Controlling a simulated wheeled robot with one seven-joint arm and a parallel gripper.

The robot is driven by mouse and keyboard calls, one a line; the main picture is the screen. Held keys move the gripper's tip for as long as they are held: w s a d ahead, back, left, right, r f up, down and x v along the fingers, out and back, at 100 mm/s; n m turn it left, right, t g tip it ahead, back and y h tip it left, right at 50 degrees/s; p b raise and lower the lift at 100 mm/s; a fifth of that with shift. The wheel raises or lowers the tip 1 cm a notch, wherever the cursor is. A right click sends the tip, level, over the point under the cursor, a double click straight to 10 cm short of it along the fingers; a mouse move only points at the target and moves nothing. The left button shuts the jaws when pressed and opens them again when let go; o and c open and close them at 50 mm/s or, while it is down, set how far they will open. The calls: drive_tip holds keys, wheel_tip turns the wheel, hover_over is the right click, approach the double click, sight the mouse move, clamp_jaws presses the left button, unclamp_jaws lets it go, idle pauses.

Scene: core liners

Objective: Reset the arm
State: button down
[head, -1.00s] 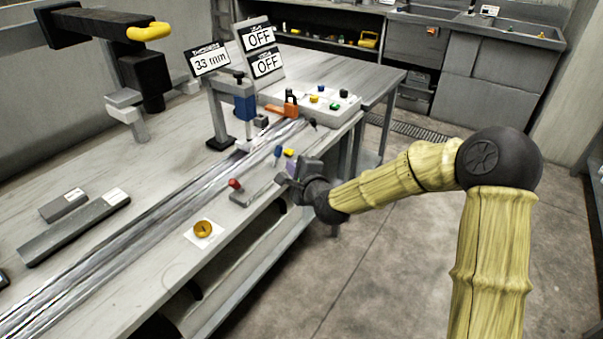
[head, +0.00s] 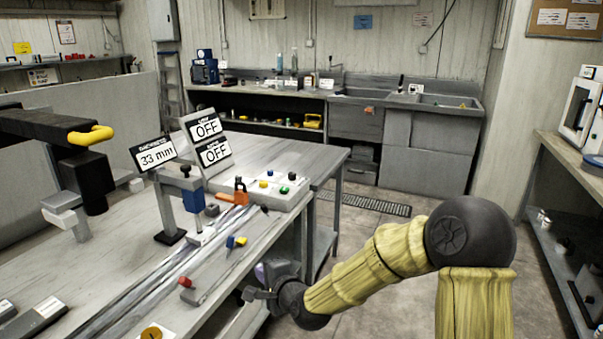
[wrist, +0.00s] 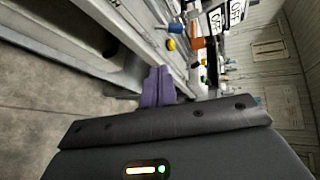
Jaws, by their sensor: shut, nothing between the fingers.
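My gripper (head: 250,293) is at the front edge of the grey workbench, right of a red knob (head: 185,282) on a small rail. It looks apart from the bench fittings, though the exact gap is hard to judge. In the wrist view its purple fingers (wrist: 157,86) are together with nothing between them. My yellow-sleeved arm reaches in from the right with its dark elbow raised.
The workbench (head: 265,152) carries a rail, a "33 mm" sign (head: 153,154), two "OFF" signs (head: 206,128) and a button panel (head: 272,188). A dark machine arm with a yellow end (head: 90,135) overhangs it at left. Open floor lies right of the bench, before another counter (head: 560,170).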

drive_tip(key=s+d+f+n+g+h, duration=0.2)
drive_tip(key=s+d+n+g+h, duration=0.3)
drive_tip(key=s+d, duration=0.7)
drive_tip(key=s+d+f+n+g+h, duration=0.3)
drive_tip(key=s+d+n, duration=0.55)
drive_tip(key=d, duration=0.65)
wheel_tip(320, 180, up, 22)
drive_tip(key=s+m+p, duration=0.1)
drive_tip(key=p, duration=2)
drive_tip(key=shift+s+f+g, duration=0.15)
drive_tip(key=shift+g, duration=0.15)
